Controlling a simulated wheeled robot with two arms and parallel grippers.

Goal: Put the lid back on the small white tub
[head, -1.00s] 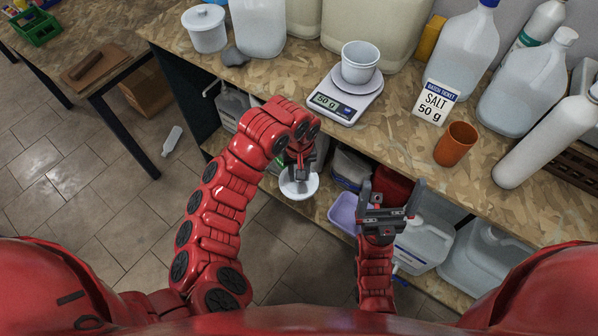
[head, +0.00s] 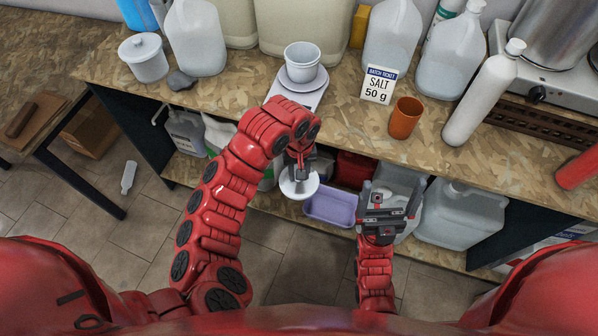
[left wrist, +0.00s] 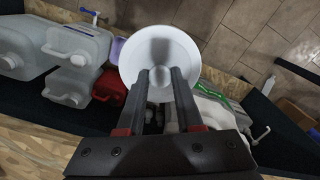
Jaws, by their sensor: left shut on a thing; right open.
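The small white tub (head: 302,66) stands open and upright on the scale (head: 288,97) on the bench. My left gripper (head: 298,168) is shut on the white round lid (head: 300,188). It holds the lid in front of the bench edge, apart from the tub and nearer to me. In the left wrist view the lid (left wrist: 183,48) shows large, with its knob between the fingertips (left wrist: 160,82). My left arm hides the scale's front part. My right gripper (head: 390,208) is open and empty, in front of the shelf below the bench.
A lidded white tub (head: 143,60) and a grey stone (head: 180,81) are at the left. Jugs line the back. A purple basin (head: 331,207) is on the lower shelf.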

